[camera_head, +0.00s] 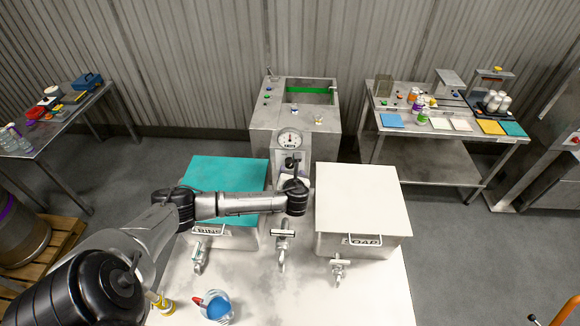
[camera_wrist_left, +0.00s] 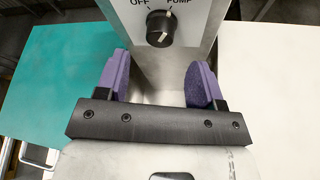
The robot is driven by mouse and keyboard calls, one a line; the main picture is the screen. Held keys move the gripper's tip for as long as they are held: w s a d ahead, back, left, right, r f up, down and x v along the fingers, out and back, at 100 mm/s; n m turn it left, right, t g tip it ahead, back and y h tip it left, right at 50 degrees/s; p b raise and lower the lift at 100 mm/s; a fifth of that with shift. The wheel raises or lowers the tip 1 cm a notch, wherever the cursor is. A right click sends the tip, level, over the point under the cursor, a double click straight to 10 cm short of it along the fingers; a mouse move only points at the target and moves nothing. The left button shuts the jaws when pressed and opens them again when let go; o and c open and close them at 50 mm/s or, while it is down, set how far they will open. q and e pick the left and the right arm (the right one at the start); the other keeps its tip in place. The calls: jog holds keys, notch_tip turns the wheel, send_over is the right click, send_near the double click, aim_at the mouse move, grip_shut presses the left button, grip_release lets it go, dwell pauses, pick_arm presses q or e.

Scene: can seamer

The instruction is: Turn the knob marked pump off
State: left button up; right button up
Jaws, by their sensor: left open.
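The black knob (camera_wrist_left: 160,28) sits on a grey metal panel under the labels OFF, at its left, and PUMP, at its right. In the head view the knob (camera_head: 291,163) is small, below a round gauge (camera_head: 290,139). My left gripper (camera_wrist_left: 160,82) is open and empty, its two purple fingers spread apart. It faces the panel, with the knob ahead of it, apart from the fingers. In the head view my wrist hides most of the left gripper (camera_head: 294,184).
A teal-lidded box (camera_head: 222,172) stands left of the panel and a white-lidded box (camera_head: 362,195) right of it. Taps (camera_head: 282,245) stick out at the front. A cup of blue liquid (camera_head: 217,308) stands on the white tabletop. Side tables (camera_head: 420,162) stand farther off.

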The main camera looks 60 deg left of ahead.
aim_at(290, 166)
pick_arm(q)
jog(key=shift+x, duration=2.85)
jog(key=shift+c, duration=0.2)
